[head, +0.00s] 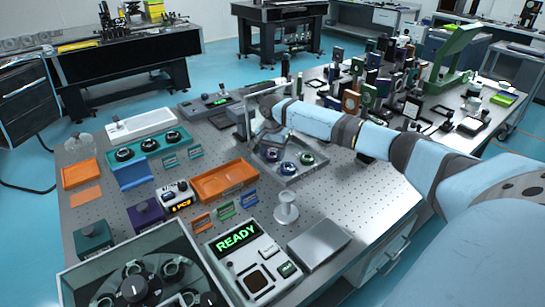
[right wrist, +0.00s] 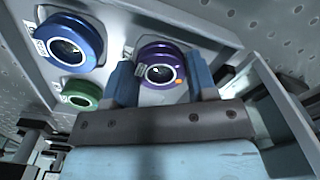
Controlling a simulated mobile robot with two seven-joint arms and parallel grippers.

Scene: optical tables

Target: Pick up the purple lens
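The purple lens (right wrist: 162,66) lies in a grey tray, with its round glass face showing in the right wrist view. It also shows in the head view (head: 271,154), close below my right gripper (head: 262,138). My right gripper (right wrist: 161,82) is open, with one blue finger towards each side of the purple lens. I cannot tell whether the fingers touch it. A blue lens (right wrist: 69,43) and a green lens (right wrist: 81,95) sit left of it in the right wrist view. My left gripper is not in view.
The grey tray (head: 291,179) stands on a perforated optical table (head: 355,207). A metal frame stands beside the tray. Many mounted optics crowd the table behind my right arm. An orange tray (head: 224,181) and a white spool-shaped stand (head: 286,208) are nearby.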

